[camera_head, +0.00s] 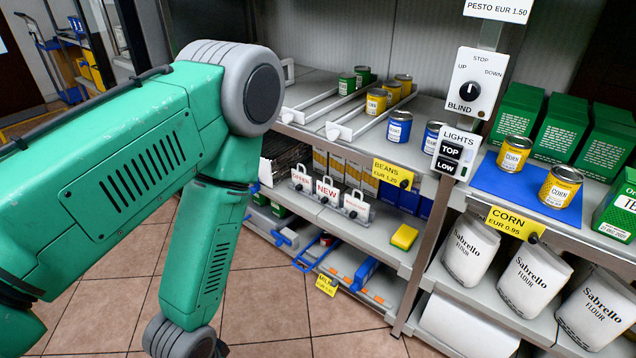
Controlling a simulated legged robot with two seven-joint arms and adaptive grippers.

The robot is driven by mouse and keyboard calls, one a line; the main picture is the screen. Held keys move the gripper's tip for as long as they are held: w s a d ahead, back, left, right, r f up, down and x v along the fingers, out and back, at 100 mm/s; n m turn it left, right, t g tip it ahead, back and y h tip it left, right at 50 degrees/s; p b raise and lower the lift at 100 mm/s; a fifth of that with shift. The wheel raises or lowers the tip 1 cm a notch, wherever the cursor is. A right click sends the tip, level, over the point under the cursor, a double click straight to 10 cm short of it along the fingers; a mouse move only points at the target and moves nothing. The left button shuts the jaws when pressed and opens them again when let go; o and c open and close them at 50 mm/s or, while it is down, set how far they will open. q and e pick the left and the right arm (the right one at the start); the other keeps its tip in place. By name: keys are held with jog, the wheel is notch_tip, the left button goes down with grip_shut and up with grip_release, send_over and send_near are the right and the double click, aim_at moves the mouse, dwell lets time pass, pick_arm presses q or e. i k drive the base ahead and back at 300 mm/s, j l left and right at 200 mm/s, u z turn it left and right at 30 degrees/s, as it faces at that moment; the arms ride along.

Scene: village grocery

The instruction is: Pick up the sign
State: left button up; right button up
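Three small white signs with red lettering stand in a row on the middle shelf of the left rack: one at the left (302,182), one reading NEW (326,191) in the middle, and one at the right (356,207). Each has a handle-like loop on top and dark round parts near its base. Which of them is the task's sign I cannot tell. My green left arm fills the left side, bends at a grey elbow and points down, left of the signs and apart from them in the picture. Its gripper is below the picture edge. My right arm does not show.
Yellow price cards for beans (392,174), corn (514,223) and milk (327,285) hang on shelf edges. A yellow sponge-like block (404,237) lies right of the signs. Cans and shelf dividers fill the shelf above. White flour bags (531,279) stand at right. Tiled floor (265,305) is clear.

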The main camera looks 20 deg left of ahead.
aim_at(302, 182)
jog(key=i+j, duration=0.2)
jog(key=j, duration=0.15)
jog(key=i+j+z, duration=0.1)
jog(key=j, duration=0.2)
jog(key=i+j, duration=0.25)
jog(key=i+j+z, duration=0.1)
jog(key=j, duration=0.35)
jog(key=i+j, duration=0.2)
jog(key=j, duration=0.15)
jog(key=i+j+z, duration=0.15)
jog(key=j, duration=0.25)
jog(key=i+j, duration=0.2)
jog(key=j, duration=0.15)
